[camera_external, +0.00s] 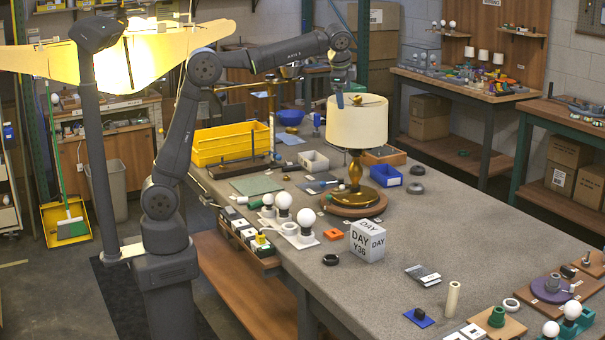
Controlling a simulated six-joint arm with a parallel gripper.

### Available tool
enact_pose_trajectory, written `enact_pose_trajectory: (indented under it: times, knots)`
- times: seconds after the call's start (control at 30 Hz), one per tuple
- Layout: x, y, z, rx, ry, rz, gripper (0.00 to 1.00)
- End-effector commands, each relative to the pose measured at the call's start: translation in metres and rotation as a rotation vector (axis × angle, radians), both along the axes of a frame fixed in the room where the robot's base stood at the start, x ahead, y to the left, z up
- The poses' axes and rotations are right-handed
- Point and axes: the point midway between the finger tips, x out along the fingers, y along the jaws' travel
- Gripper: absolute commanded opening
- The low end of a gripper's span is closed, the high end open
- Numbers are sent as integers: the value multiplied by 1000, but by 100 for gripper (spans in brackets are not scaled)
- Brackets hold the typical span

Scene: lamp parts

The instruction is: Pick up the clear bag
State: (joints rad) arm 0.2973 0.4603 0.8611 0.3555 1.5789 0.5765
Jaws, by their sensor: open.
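I cannot clearly pick out a clear bag in this view. A small flat packet, dark and pale (423,275), lies on the grey workbench (330,300) right of the white DAY block, but I cannot tell whether it is a bag. My gripper (339,100) points down high above the bench, at the upper left edge of the lamp's cream shade (357,124). It is open, and I see nothing held in it. Its fingertips are small here, and I cannot tell how near the shade they are.
The brass lamp stands on a round wooden base (354,203). A yellow bin (230,145), a blue tray (386,176), white bulbs on stands (306,222) and the DAY block (366,241) surround it. Bulb and socket parts crowd the near right edge. The right middle of the bench is clear.

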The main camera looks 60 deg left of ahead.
Motion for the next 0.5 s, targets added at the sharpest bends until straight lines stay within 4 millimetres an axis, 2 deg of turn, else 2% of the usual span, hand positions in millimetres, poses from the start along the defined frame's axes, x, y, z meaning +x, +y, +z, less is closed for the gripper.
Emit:
enact_pose_trajectory:
  times: [0.03, 0.17, 0.23, 0.4, 0.5]
  knots:
    - [10, -31, -22, -30, 30, -82, 80]
    - [27, -106, -76, -122, 102, -278, 80]
    - [32, -151, -109, -179, 141, -387, 80]
    - [28, -259, -189, -332, 222, -632, 80]
    - [19, -308, -225, -408, 252, -733, 80]
